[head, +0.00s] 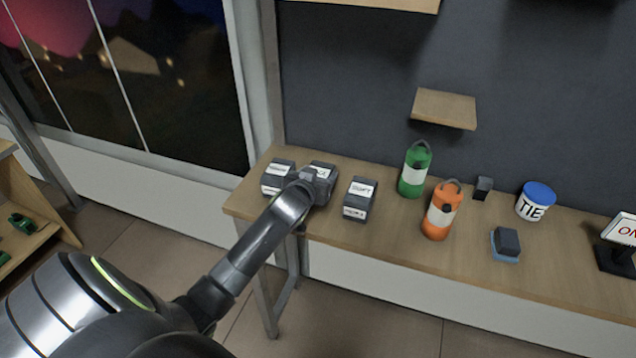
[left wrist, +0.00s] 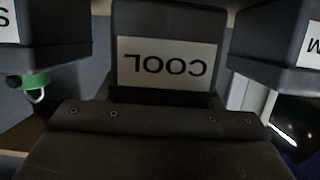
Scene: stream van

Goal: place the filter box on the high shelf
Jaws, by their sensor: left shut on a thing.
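Three dark filter boxes with white labels stand at the left end of the wooden counter (head: 400,240). The left one (head: 278,178) and the right one, labelled SOFT (head: 359,200), stand free. My left gripper (head: 314,184) is shut on the middle box (head: 322,170), whose label reads COOL in the left wrist view (left wrist: 165,62), upside down. I cannot tell whether it is lifted off the counter. A small wooden shelf (head: 444,109) is on the dark wall above the counter. A higher wooden shelf (head: 385,3) is cut by the top edge. My right gripper is not in view.
A green canister (head: 415,172), an orange canister (head: 441,212), a small dark block (head: 483,188), a blue-lidded TIE tub (head: 535,203), a blue-and-dark block (head: 506,244) and a lit sign (head: 621,231) stand to the right. The small shelf's top looks empty.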

